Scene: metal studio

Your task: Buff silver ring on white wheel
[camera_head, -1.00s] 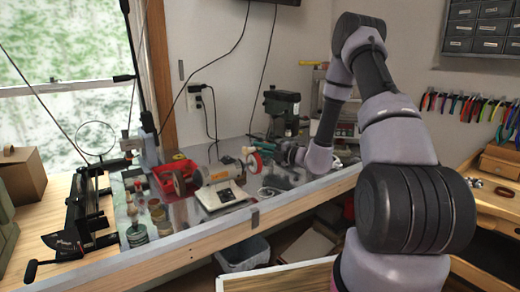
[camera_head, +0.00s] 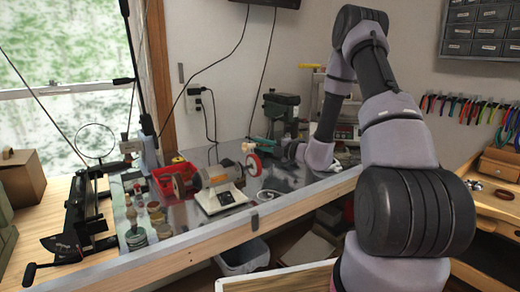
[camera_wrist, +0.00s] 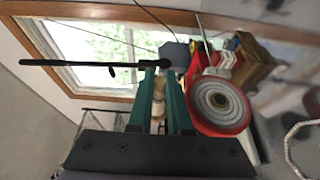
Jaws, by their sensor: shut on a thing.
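The bench buffer (camera_head: 217,186) stands on the metal bench top. Its white wheel with a red rim (camera_head: 253,165) is on its right end; the wrist view shows this wheel's face (camera_wrist: 218,104) just right of the fingers. My gripper (camera_head: 256,143) is over the bench, just above the white wheel. In the wrist view its teal fingers (camera_wrist: 159,98) are shut on a pale tan piece (camera_wrist: 158,104). I cannot make out a silver ring on this piece. Contact between piece and wheel cannot be told.
A brown wheel (camera_head: 180,184) is on the buffer's left end. A red bin (camera_head: 172,171) stands behind it, and small jars (camera_head: 137,236) stand at the left. A pale loop (camera_head: 268,195) lies right of the buffer. A dark green drill press (camera_head: 282,112) stands behind my gripper.

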